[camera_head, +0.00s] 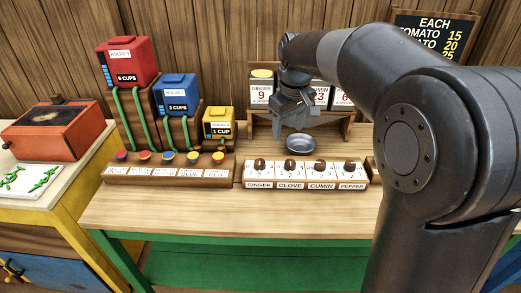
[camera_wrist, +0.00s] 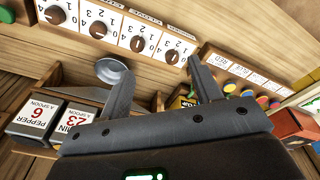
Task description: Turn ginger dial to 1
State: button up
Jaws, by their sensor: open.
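The ginger dial (camera_head: 260,163) is a dark round knob on a white numbered plate, at the left end of a row of four-position dials on a wooden board. In the wrist view it is the rightmost dial (camera_wrist: 172,57) of the row. I cannot tell which number it points at. My gripper (camera_head: 289,124) is open and empty, above and behind the dial board, apart from the dial. In the wrist view its two fingers (camera_wrist: 160,66) are spread, with the ginger dial beyond and slightly right of the midpoint between their tips.
Beside it are the clove dial (camera_head: 289,164), cumin dial (camera_head: 320,165) and pepper dial (camera_head: 349,166). A metal bowl (camera_head: 300,143) sits behind the board. A board of colored buttons (camera_head: 170,172) lies left. Red, blue and yellow (camera_head: 218,122) dispensers and spice boxes stand behind.

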aim_at(260, 161)
jog(key=w+a+f+n+g, duration=0.2)
jog(key=w+a+f+n, duration=0.2)
jog(key=w+a+f, duration=0.5)
jog(key=f, duration=0.4)
jog(key=w+f, duration=0.1)
jog(key=f, duration=0.3)
jog(key=d+f, duration=0.1)
jog(key=f, duration=0.2)
jog(key=shift+w+d+f, duration=0.1)
jog(key=shift+w+f, duration=0.25)
jog(key=shift+f, duration=0.05)
jog(key=c, duration=1)
